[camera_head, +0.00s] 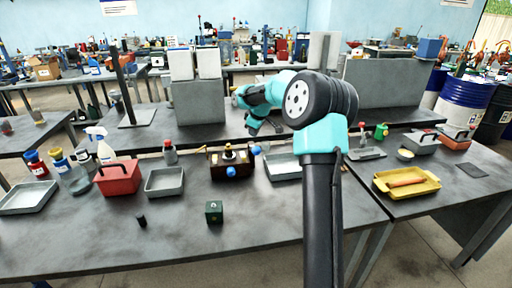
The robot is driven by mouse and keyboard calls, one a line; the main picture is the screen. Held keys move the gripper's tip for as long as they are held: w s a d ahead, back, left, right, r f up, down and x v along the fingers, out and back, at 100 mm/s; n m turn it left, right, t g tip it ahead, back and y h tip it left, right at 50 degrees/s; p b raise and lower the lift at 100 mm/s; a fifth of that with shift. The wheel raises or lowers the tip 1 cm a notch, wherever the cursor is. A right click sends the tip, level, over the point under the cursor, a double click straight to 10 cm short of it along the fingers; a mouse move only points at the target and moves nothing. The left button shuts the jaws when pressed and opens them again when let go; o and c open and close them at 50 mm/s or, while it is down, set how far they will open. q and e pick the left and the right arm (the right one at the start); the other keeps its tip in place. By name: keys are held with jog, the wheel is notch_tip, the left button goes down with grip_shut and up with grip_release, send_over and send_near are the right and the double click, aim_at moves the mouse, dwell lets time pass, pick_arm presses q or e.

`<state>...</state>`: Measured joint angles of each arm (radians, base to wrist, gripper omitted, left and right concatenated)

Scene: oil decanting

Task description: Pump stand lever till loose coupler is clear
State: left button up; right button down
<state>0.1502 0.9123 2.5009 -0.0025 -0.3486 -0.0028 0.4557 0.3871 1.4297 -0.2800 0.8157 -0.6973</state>
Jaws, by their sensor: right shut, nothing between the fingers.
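My right arm comes in from the bottom and bends left over the far part of the table. Its teal and black right gripper (262,127) is small in view, shut and empty, above the dark brown box. That box (232,168) has a pale and dark fitting on top and blue round parts at its front and right. I cannot tell whether it is the stand, and I make out no lever on it for certain. A small grey device (368,154) with an upright red-tipped rod stands right of my arm. I cannot pick out the loose coupler. My left gripper is not in view.
A red toolbox (118,181), a grey tray (165,183), a spray bottle (103,150) and several jars stand at left. A dark green cube (214,212) and a small black cylinder (141,221) lie in front. A yellow tray (407,187) is at right. The table's front is mostly clear.

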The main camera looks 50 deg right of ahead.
jog(key=r, duration=0.1)
jog(key=w+r, duration=0.1)
jog(key=shift+d+r, duration=0.35)
jog(key=shift+d, duration=0.05)
dwell(0.6)
